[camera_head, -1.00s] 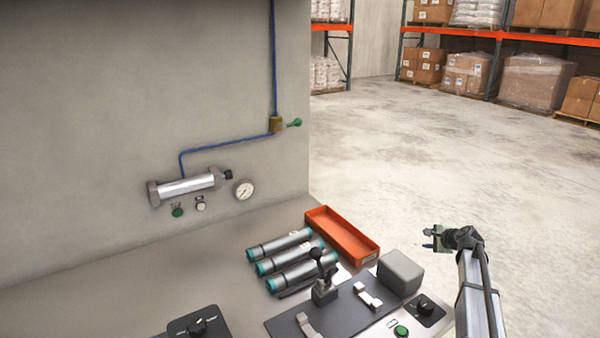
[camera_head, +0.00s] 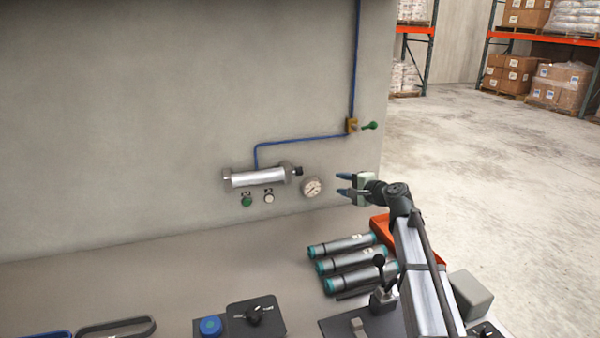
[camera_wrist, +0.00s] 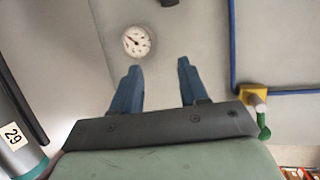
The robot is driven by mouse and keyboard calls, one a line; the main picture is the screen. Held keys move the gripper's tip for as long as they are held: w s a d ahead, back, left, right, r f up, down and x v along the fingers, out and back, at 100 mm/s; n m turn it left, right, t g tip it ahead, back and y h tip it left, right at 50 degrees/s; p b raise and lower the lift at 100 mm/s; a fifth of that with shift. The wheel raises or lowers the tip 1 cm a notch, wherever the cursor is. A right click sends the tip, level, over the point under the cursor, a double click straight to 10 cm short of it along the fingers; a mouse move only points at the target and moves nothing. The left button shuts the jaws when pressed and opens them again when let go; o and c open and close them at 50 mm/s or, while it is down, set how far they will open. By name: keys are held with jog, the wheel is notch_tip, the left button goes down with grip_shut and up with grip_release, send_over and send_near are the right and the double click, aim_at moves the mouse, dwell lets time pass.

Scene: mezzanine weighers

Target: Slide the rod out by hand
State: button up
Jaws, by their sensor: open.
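A silver pneumatic cylinder (camera_head: 258,178) is mounted flat on the grey wall. Its short dark rod end (camera_head: 298,171) pokes out at the right, and a dark end also shows at the top edge of the wrist view (camera_wrist: 169,2). My gripper (camera_head: 342,191) is open and empty, its blue fingers pointing left toward the wall, to the right of the rod end and apart from it. In the wrist view the two fingers (camera_wrist: 157,82) stand apart with the wall between them.
A round gauge (camera_head: 312,187) sits between the cylinder and my gripper. A brass valve (camera_head: 352,125) with a green lever joins the blue air line. Several spare cylinders (camera_head: 345,246) lie on the bench beside an orange tray (camera_head: 380,226). A black lever (camera_head: 380,268) stands upright below my arm.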

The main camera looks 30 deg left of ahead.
jog(key=n, duration=0.1)
send_near(303, 172)
jog(key=d, duration=0.2)
jog(key=shift+g+y, duration=0.3)
jog(key=shift+y, duration=0.1)
jog(key=x, duration=1.3)
jog(key=shift+a, duration=0.3)
grip_shut()
